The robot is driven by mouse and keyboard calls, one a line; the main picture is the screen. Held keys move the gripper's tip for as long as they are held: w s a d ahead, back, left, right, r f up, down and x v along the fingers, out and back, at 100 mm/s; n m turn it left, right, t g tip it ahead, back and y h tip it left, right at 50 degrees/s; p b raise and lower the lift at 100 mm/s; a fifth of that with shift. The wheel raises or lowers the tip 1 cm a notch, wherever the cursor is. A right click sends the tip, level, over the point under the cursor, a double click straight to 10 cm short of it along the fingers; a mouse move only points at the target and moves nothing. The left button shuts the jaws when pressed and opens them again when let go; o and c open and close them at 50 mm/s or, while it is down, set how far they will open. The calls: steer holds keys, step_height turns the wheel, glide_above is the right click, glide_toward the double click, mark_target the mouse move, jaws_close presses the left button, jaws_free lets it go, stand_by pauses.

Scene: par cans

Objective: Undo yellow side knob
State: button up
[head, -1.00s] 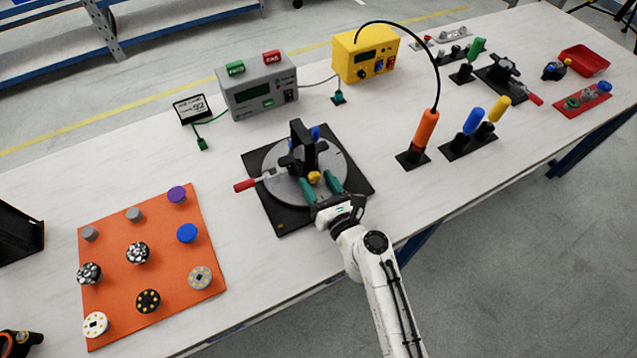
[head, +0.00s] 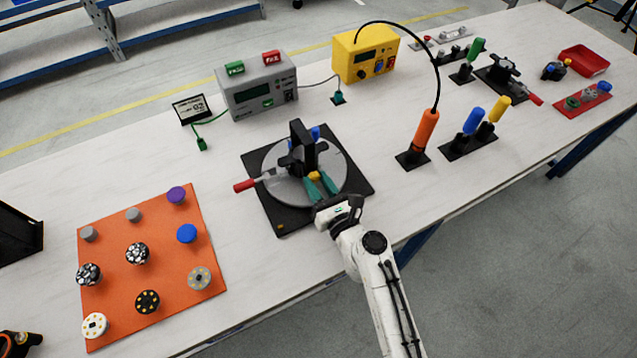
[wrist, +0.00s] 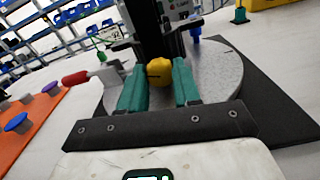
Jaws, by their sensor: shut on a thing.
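The yellow side knob (wrist: 159,72) sits on the near side of a black upright fixture (wrist: 150,30), which stands on a round grey turntable (wrist: 222,80). It also shows in the head view (head: 314,176). My gripper (wrist: 160,82) has its two green fingers closed on the knob, one on each side. In the head view my gripper (head: 321,185) reaches over the turntable's near edge. A blue knob (head: 315,133) shows on the far side of the fixture, partly hidden.
A red-handled clamp (head: 245,185) sticks out left of the turntable, which lies on a black base plate (head: 360,187). An orange mat (head: 115,225) with several knobs and caps is at left.

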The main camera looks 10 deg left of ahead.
steer(key=n+b, duration=0.1)
steer(key=n, duration=0.3)
steer(key=o, duration=1.1)
steer(key=shift+c, duration=0.2)
steer(key=shift+s, duration=0.15)
steer(key=v, duration=1)
steer(key=shift+s+d, duration=0.2)
steer(key=shift+s, duration=0.05)
